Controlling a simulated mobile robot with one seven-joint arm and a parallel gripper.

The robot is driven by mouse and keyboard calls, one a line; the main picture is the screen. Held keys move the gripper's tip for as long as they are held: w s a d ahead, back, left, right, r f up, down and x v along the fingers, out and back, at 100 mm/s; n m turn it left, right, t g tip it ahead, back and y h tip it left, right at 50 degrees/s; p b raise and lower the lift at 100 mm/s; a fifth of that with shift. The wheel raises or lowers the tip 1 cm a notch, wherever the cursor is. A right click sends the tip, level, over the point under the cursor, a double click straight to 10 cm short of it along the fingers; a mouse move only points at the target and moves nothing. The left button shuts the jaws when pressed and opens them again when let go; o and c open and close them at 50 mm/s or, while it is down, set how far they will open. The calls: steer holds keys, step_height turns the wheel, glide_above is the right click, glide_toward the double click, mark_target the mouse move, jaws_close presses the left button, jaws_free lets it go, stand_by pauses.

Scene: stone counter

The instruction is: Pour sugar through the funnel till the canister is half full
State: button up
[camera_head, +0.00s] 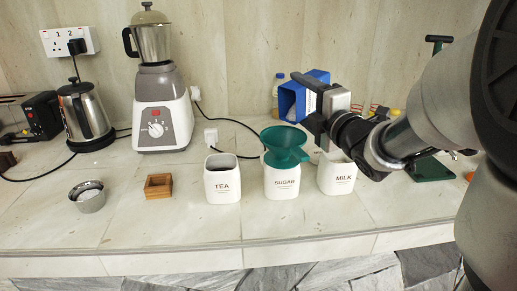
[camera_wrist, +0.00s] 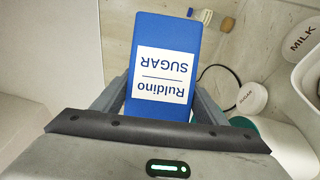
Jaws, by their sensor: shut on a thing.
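My gripper (camera_head: 307,101) is shut on the blue sugar box (camera_head: 290,98), above and behind the funnel. The box looks slightly slanted; in the wrist view it (camera_wrist: 168,32) sits between the fingers with its white label upside down. The green funnel (camera_head: 286,143) sits on the white SUGAR canister (camera_head: 282,185), its wide mouth up. Only a green edge of the funnel (camera_wrist: 242,122) shows in the wrist view. No sugar is seen falling, and the level inside the canister is hidden.
The white TEA canister (camera_head: 222,181) stands left of the SUGAR canister and the MILK canister (camera_head: 338,176) right. A SUGAR lid (camera_wrist: 247,98) and a MILK lid (camera_wrist: 302,35) lie behind. A blender (camera_head: 162,110), kettle (camera_head: 86,112), wooden box (camera_head: 158,187) and metal bowl (camera_head: 90,199) stand left.

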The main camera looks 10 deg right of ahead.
steer(key=shift+s+a+r+n+y, duration=0.3)
steer(key=shift+r+n, duration=0.1)
steer(key=shift+n, duration=0.6)
stand_by(6.1)
steer(key=shift+t, duration=0.3)
